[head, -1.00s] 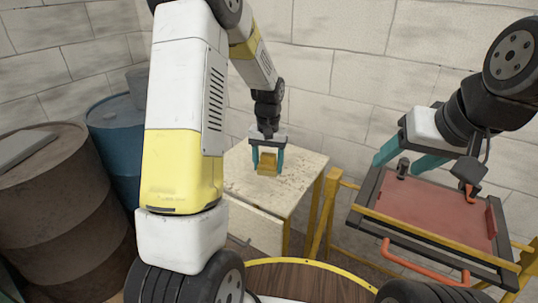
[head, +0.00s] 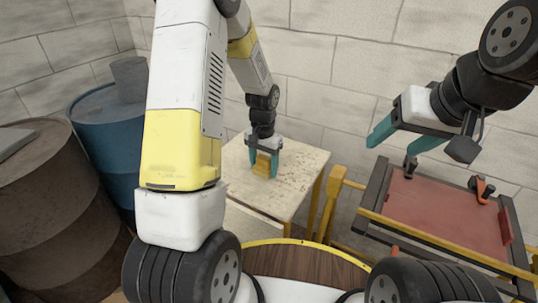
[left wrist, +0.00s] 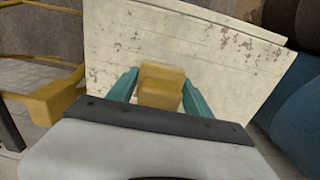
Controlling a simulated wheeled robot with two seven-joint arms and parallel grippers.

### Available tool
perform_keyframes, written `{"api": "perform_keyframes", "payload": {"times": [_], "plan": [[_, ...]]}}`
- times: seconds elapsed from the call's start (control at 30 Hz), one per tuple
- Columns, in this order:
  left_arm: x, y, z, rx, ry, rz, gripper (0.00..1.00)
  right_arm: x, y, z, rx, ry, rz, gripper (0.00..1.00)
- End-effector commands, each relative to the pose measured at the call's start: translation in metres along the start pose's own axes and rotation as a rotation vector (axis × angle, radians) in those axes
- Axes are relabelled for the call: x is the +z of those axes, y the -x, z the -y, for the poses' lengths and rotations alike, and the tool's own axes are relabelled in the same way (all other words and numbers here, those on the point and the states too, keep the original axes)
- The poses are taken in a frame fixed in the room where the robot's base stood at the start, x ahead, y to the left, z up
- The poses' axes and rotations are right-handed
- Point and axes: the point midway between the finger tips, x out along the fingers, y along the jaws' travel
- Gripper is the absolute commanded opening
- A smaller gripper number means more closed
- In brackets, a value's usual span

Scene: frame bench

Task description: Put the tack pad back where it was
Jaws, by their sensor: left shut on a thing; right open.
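The tack pad, a small yellow block (head: 262,167), is between the teal fingers of my left gripper (head: 264,161), over the pale worn table top (head: 298,172). It also shows in the left wrist view (left wrist: 161,86), gripped with its sides between both fingers. I cannot tell whether its underside touches the table. My right gripper (head: 397,142) is open and empty, above the far left part of the frame bench (head: 448,210).
The bench has a red panel, dark rails, a yellow front bar (head: 440,243) and an orange-handled clamp (head: 483,188) at the right back. A blue drum (head: 112,140) and a brown drum (head: 50,215) stand at left. Most of the pale table is bare.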

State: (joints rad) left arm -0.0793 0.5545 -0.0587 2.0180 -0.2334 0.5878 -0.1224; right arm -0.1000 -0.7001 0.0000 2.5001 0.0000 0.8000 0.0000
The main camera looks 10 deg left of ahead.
Motion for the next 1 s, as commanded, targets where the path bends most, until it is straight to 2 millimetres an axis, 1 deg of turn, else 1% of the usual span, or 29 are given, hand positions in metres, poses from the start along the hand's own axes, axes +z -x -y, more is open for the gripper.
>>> {"api": "perform_keyframes", "payload": {"times": [0.03,0.1,0.37,0.5,0.57,0.93,0.97,1.0], "plan": [[-0.007,-0.002,0.008,0.0,0.002,-0.001,0.21,0.0,0.0,0.0,0.0,0.0,0.0,0.64],[-0.013,-0.002,0.015,0.0,0.002,0.0,0.21,0.0,0.0,0.0,0.0,0.0,0.0,0.64],[-0.025,-0.005,0.029,0.0,0.001,0.001,0.21,0.0,0.0,0.0,0.0,0.0,0.0,0.64],[-0.023,-0.029,0.027,0.001,-0.001,0.004,0.21,0.0,0.0,0.0,0.0,0.0,0.0,0.64],[-0.023,-0.036,0.027,0.001,-0.001,0.003,0.21,0.0,0.0,0.0,0.0,0.0,0.0,0.64],[-0.024,-0.041,0.027,0.0,-0.001,0.0,0.21,0.0,0.0,0.0,0.0,0.0,0.0,0.64],[-0.024,-0.042,0.027,0.0,-0.001,0.0,0.6,0.0,0.0,0.0,0.0,0.0,0.0,0.64],[-0.024,-0.041,0.027,0.0,-0.001,0.0,0.68,0.0,0.0,0.0,0.0,0.0,0.0,0.64]]}}
